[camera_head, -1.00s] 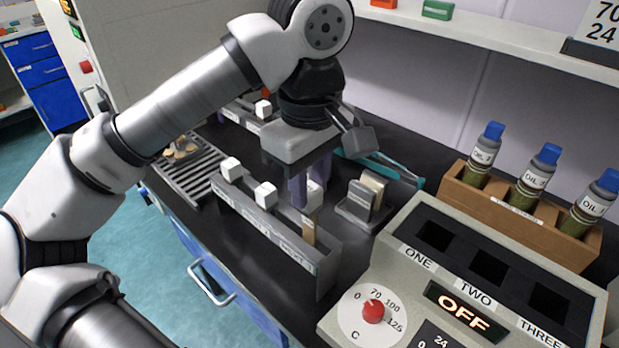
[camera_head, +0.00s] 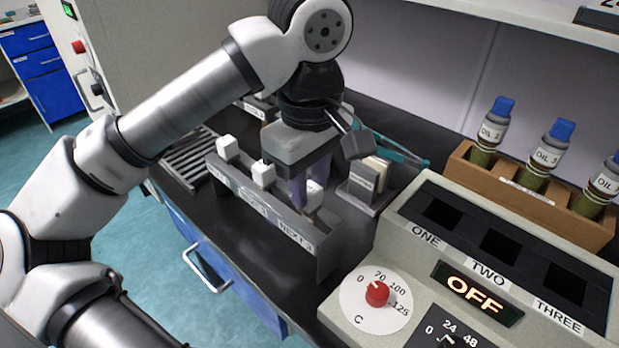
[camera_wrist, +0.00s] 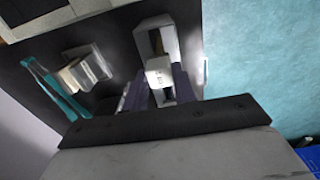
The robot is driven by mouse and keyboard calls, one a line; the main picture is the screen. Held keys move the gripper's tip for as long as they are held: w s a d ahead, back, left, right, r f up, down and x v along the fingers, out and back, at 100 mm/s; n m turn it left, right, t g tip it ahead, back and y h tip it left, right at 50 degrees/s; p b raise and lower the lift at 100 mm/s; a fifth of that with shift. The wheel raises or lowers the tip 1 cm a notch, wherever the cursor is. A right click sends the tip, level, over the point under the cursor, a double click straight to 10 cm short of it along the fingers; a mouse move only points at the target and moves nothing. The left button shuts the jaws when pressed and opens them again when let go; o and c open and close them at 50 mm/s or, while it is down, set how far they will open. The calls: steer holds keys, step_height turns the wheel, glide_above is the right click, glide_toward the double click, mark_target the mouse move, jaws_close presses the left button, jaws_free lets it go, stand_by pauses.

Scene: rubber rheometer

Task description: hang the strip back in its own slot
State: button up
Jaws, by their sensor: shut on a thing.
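A grey rack (camera_head: 325,262) with slot labels on its front stands on the black bench. My gripper (camera_head: 302,196) points down over its right end and is shut on the white cube head of a strip (camera_head: 315,194). The cube sits just above the rack, behind the label that reads NEXT 3. The strip's body below it is hidden by the rack wall. Two other white cube heads (camera_head: 228,148) (camera_head: 263,173) stand in the rack to the left. In the wrist view the held cube (camera_wrist: 160,70) shows between my purple fingers, with the rack (camera_wrist: 170,35) beyond.
A small holder with pale cards (camera_head: 365,190) stands right of the rack, and teal tongs (camera_head: 400,155) lie behind it. The heater block (camera_head: 410,262) reads OFF at the right, close to the rack. Oil bottles (camera_head: 488,135) stand in a wooden box (camera_head: 515,195). A slatted tray (camera_head: 190,160) is at left.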

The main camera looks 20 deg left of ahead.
steer(key=shift+f+b, duration=0.55)
steer(key=shift+f, duration=0.25)
steer(key=o, duration=1.1)
steer(key=shift+c, duration=0.2)
steer(key=shift+r, duration=0.2)
step_height(320, 180, up, 6)
steer(key=p, duration=0.5)
steer(key=shift+f, duration=0.1)
